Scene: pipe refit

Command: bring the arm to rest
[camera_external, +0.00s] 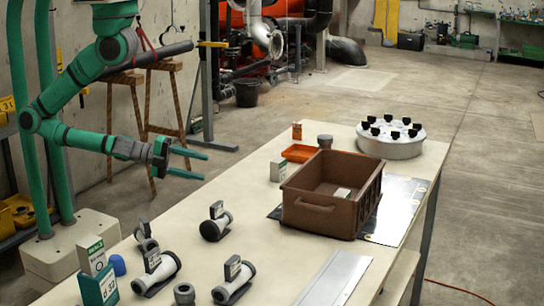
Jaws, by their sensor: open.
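My gripper (190,163) is at the end of my green arm, at the left of the external view. Its two green fingers point right and stand apart, with nothing between them. It is in the air above the left edge of the long table (270,235). The arm is bent, with its elbow lower left and its forearm running nearly level to the right. No object touches the gripper.
A brown crate (306,217), an orange tray (299,153) and a round white fixture with black knobs (391,147) stand farther back. A trestle (168,128) stands behind the arm.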

